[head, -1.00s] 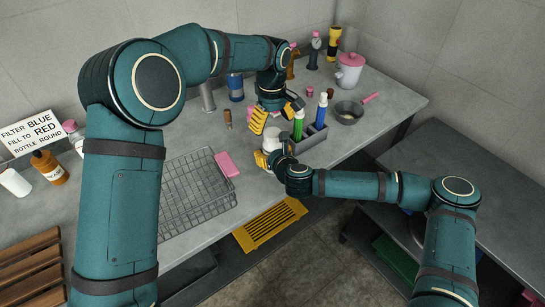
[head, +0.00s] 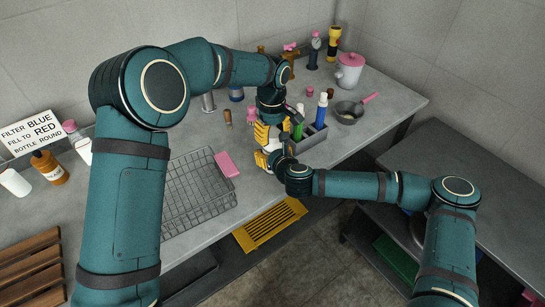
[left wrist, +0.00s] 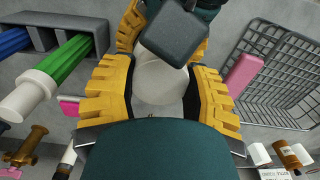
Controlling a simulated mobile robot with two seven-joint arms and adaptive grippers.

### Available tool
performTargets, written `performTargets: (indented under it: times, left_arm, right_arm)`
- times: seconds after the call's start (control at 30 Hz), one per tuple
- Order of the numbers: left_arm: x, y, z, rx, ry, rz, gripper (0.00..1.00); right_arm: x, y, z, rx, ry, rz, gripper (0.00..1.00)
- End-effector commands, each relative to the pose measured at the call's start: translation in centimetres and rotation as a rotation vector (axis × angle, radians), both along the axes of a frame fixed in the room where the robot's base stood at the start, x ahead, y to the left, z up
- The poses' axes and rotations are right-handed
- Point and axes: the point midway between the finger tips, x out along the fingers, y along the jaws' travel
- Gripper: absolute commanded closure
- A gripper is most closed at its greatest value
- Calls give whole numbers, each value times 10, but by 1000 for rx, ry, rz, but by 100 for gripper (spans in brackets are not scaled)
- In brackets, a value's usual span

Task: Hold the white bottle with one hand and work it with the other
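The white bottle (left wrist: 160,80) stands between the yellow fingers of my left gripper (left wrist: 162,100) in the left wrist view. Those fingers are spread to either side of it, with dark inner pads close to its sides. In the head view my left gripper (head: 266,136) comes down over the bottle and hides most of it. My right gripper (head: 268,160) is low at the bottle's near side. In the left wrist view its yellow fingers lie on both sides of the bottle and appear closed on it; its dark body covers part of the bottle.
A grey caddy (head: 312,139) with a green bottle (head: 298,127) and a blue bottle (head: 322,110) stands close on the right. A wire basket (head: 190,200) and pink sponge (head: 227,164) lie to the left. A pan (head: 347,112) and pink-lidded pot (head: 349,72) stand further right.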

Motion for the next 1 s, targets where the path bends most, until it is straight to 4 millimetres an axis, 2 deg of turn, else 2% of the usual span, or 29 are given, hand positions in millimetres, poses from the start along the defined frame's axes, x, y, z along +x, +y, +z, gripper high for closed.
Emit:
performTargets:
  times: [0.13, 0.4, 0.5, 0.87, 0.9, 0.93, 1.0]
  left_arm:
    - [0, 0, 0, -2, -1, -82, 94]
    - [0, 0, 0, -13, -6, -471, 94]
    - [0, 0, 0, -16, -7, -557, 94]
    - [0, 0, 0, -16, -8, -592, 94]
    - [0, 0, 0, -16, -8, -592, 34]
    - [0, 0, 0, -16, -8, -591, 24]
    - [0, 0, 0, -16, -8, -591, 21]
  right_arm:
    - [0, 0, 0, 0, 1, 0, 100]
    - [0, 0, 0, 0, 1, 0, 100]
    - [0, 0, 0, 0, 1, 0, 100]
    - [0, 0, 0, 0, 1, 0, 100]
    - [0, 0, 0, 0, 1, 0, 100]
    - [0, 0, 0, 0, 1, 0, 100]
    - [0, 0, 0, 0, 1, 0, 100]
